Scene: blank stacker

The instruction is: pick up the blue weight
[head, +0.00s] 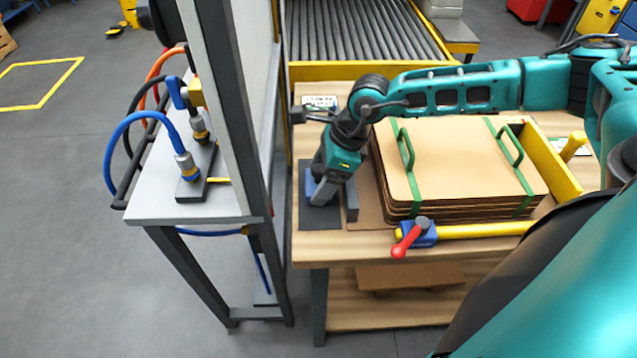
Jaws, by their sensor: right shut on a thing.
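The blue weight (310,185) shows only as a small blue patch on the dark grey pad (319,222) at the left end of the wooden table. My right gripper (326,193) reaches down over it from the right and is shut on it. The fingers hide most of the weight, and I cannot tell whether it is touching the pad. My left gripper is not in view.
A stack of cardboard sheets (455,165) with green straps lies right of the gripper. A blue clamp with a red handle (407,240) sits at the table's front. A grey post (222,100) and side bench (140,208) with hoses stand left. A roller conveyor (365,35) lies behind.

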